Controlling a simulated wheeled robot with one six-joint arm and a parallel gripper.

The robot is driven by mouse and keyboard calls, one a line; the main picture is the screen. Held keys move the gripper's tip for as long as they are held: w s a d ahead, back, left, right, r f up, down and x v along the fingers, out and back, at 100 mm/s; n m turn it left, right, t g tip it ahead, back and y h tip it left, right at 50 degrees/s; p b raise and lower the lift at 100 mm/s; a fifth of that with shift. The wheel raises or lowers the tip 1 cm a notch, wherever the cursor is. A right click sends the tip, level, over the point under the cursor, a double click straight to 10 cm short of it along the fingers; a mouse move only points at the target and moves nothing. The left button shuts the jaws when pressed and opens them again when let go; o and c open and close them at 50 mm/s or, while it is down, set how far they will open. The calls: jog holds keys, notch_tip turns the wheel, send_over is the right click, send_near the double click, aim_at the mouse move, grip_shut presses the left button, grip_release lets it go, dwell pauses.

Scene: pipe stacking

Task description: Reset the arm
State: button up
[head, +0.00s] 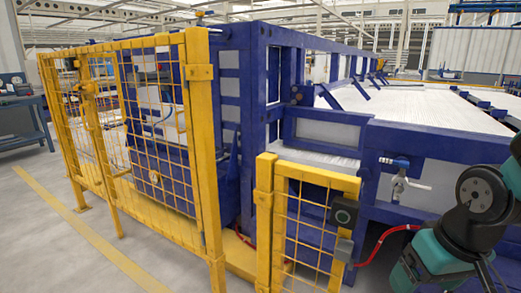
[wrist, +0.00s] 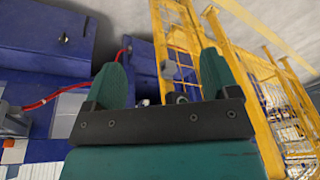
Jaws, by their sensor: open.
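My gripper (wrist: 162,82) shows in the wrist view with its two green fingers spread apart. It is open, and nothing is held between the fingers. In the head view my teal and black arm is at the right edge, in front of the blue machine frame (head: 400,140). The fingertips are not clearly visible in the head view. In the wrist view the blue machine (wrist: 45,40) lies to the left of the fingers and yellow mesh fencing (wrist: 262,75) to the right. No pipe can be made out for certain.
A yellow mesh fence (head: 206,150) stands at the left, with a lower yellow gate (head: 265,220) near the centre. A red hose (head: 385,238) runs beside my arm. A workbench (head: 22,125) stands at the far left. The grey floor (head: 45,240) at left front is clear.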

jog(key=s+a+r+n+g+y, duration=0.25)
jog(key=s+a+r+n, duration=0.4)
jog(key=s+a, duration=0.4)
notch_tip(320, 180, up, 20)
jog(key=w+p, duration=0.1)
jog(key=p, duration=1.9)
jog(key=shift+r+m, duration=0.15)
jog(key=shift+m, duration=0.2)
jog(key=shift+w+y, duration=0.1)
jog(key=shift+y, duration=0.15)
